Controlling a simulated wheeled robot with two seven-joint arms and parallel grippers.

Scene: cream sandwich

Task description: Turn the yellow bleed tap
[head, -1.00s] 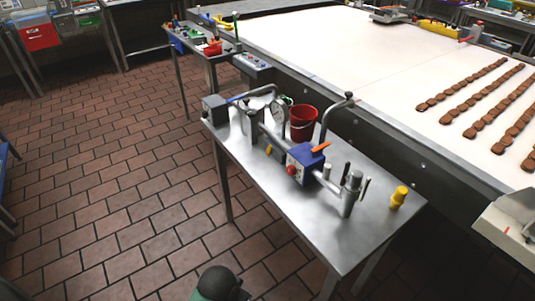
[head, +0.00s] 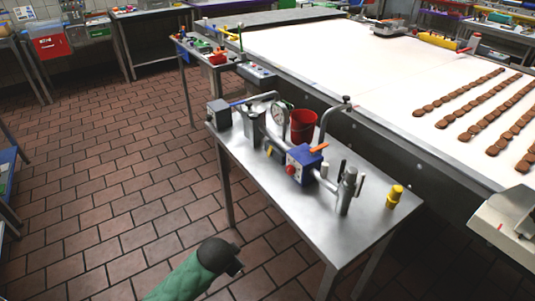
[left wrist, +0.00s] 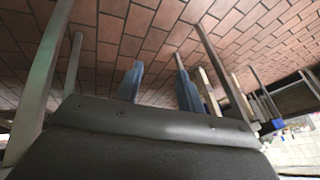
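A steel side table (head: 300,240) carries a pump rig with pipes, a round gauge (head: 279,118) and a blue block (head: 303,165) with an orange lever. A small yellow piece (head: 269,150), which looks like the bleed tap, sits low on the pipe left of the blue block; it is too small to see how it is turned. My left arm, green with a dark end (head: 222,256), is low in front of the table, apart from the rig. In the left wrist view my left gripper (left wrist: 158,78) has its two blue-grey fingers apart, with nothing between them. My right gripper is not in view.
A red bucket (head: 303,125) stands behind the rig, and a yellow-topped object (head: 395,194) stands at the table's right end. A white conveyor (head: 330,60) with rows of brown biscuits (head: 470,110) runs behind. The tiled floor on the left is clear.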

